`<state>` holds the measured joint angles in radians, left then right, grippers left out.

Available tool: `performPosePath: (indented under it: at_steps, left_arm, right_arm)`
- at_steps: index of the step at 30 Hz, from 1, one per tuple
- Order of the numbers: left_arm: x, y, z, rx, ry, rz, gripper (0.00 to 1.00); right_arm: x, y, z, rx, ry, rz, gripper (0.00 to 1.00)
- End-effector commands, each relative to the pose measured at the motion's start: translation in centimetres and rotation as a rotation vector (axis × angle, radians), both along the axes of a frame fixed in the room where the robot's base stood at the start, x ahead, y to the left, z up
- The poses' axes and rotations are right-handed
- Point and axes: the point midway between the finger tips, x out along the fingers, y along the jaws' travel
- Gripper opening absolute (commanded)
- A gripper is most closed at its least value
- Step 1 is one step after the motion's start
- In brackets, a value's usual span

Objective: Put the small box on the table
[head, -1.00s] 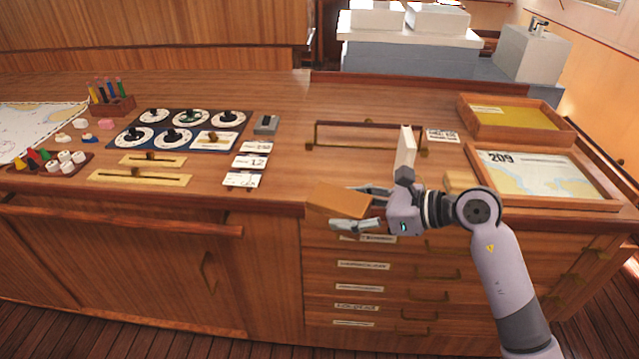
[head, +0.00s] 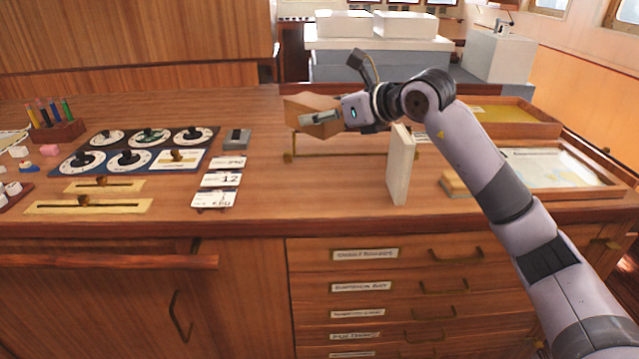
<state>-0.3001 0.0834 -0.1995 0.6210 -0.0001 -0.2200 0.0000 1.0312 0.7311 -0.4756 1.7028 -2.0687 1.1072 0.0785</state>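The small box (head: 308,106) is a light brown block, held above the wooden table (head: 262,180) toward its back middle. My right gripper (head: 322,116) is shut on it, with one finger across its near side; the other finger is mostly hidden. The box looks tilted and appears in front of the brass rail; how far it is above the tabletop I cannot tell exactly. My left gripper is not in view.
A white upright block (head: 400,165) stands below my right forearm. A brass rail (head: 350,155) crosses the tabletop. Trays (head: 515,122) lie right. The tabletop's front middle is clear.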

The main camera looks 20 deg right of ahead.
Motion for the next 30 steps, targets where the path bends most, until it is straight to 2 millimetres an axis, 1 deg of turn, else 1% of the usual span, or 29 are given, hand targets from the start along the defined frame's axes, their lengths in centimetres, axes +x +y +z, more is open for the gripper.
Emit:
performPosePath:
  at_steps: [1, 3, 7, 10, 13, 20, 26, 30]
  left_arm:
    - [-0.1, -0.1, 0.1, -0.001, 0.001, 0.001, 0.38]
    - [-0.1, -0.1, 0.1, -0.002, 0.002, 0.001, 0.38]
    - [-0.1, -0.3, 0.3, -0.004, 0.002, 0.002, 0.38]
    - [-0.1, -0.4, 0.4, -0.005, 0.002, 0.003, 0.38]
    - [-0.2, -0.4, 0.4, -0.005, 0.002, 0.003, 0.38]
    - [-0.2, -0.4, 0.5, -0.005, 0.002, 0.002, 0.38]
    - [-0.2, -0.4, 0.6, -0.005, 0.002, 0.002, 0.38]
    - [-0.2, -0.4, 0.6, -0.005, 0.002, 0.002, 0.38]
  right_arm:
    - [-0.1, 0.0, -1.6, 0.001, 0.004, 0.0, 0.22]
    - [-0.1, 0.0, -3.5, 0.001, 0.004, 0.001, 0.22]
    - [-0.1, 0.0, -6.9, 0.0, 0.003, 0.001, 0.22]
    - [-0.1, 0.0, -9.0, 0.001, 0.001, 0.001, 0.22]
    - [-0.1, 0.0, -10.3, 0.0, -0.002, 0.001, 0.22]
    - [-0.1, 0.0, -12.0, 0.001, -0.001, 0.001, 0.22]
    - [-0.1, 0.0, -14.9, 0.001, -0.001, 0.002, 0.22]
    - [0.0, 0.0, -15.2, 0.001, -0.005, 0.001, 0.22]
